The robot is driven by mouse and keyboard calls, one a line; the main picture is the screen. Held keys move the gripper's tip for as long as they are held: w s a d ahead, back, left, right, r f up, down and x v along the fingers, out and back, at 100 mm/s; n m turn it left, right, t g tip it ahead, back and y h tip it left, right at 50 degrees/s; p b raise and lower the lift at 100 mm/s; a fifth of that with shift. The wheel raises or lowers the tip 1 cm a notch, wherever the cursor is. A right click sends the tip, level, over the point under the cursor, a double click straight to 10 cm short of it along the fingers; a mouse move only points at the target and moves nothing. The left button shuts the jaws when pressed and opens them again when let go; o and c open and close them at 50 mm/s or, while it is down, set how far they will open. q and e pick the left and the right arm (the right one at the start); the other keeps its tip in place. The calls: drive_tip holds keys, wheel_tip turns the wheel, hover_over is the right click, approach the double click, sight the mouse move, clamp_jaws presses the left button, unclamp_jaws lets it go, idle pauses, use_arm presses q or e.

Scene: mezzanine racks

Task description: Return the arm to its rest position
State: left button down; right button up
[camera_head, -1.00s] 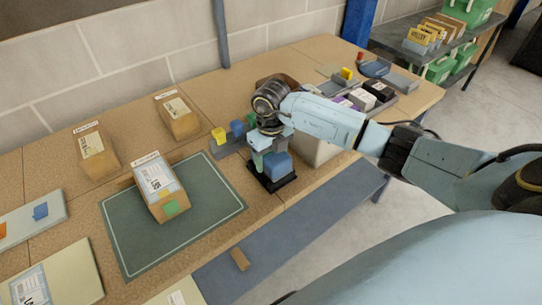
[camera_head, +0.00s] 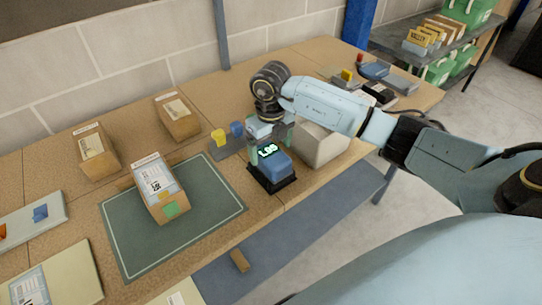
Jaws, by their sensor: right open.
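My right arm comes in from the right and reaches over the bench. Its gripper (camera_head: 270,143) points down, open, just behind and above a blue device (camera_head: 272,170) with a lit display on a black base. The fingers are partly hidden and I see nothing held between them. The display's characters are too small to read surely. My left gripper is out of view.
A parcel (camera_head: 158,190) with a label and a green square lies on the green mat (camera_head: 205,213). Yellow and blue blocks stand in a grey rack (camera_head: 228,148) left of the gripper. A pale bin (camera_head: 320,145) sits under my forearm. Two cartons stand at the back left.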

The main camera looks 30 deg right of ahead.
wheel_tip(320, 180, up, 9)
